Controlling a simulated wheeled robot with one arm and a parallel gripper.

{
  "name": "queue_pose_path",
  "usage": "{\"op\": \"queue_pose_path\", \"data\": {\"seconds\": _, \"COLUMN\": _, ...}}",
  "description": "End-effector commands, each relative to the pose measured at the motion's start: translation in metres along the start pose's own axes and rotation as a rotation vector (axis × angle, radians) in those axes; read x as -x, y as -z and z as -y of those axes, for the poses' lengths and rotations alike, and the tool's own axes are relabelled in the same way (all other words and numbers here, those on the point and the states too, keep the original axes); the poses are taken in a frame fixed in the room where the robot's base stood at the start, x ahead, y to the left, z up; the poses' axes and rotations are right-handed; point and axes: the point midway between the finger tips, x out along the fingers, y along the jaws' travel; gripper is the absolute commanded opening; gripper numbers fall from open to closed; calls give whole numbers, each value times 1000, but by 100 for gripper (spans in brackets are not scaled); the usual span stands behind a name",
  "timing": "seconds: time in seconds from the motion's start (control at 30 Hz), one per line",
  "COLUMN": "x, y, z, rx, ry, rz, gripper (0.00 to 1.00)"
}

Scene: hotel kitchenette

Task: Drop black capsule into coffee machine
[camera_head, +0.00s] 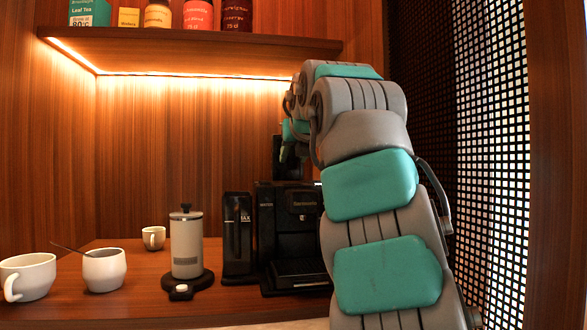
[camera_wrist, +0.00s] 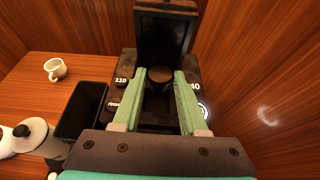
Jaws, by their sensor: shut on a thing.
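The black coffee machine (camera_head: 295,220) stands at the back of the counter, partly hidden by my arm in the head view. Its lid (camera_wrist: 165,35) stands raised in the wrist view. The black capsule (camera_wrist: 160,75) is between the tips of my green gripper fingers (camera_wrist: 160,82), over the machine's top. My gripper is shut on the capsule. The machine's opening under the capsule shows dark between the fingers, and I cannot tell how far above it the capsule is. In the head view the capsule cannot be made out.
A black water tank (camera_head: 237,240) stands left of the machine. A white French press (camera_head: 187,245) is on a dark base. White cups (camera_head: 104,270) stand to the left, one with a spoon. A shelf (camera_head: 180,55) with jars hangs above. A perforated screen (camera_head: 490,150) is at right.

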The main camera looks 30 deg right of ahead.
Motion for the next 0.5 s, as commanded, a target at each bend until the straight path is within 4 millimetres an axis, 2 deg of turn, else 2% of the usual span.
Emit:
{"op": "queue_pose_path", "data": {"seconds": 0.17, "x": -4, "y": 5, "z": 0, "rx": -2, "ry": 1, "rz": -1, "gripper": 0}}
{"op": "queue_pose_path", "data": {"seconds": 0.5, "x": -13, "y": 30, "z": -1, "rx": 0, "ry": 0, "rz": 0, "gripper": 0}}
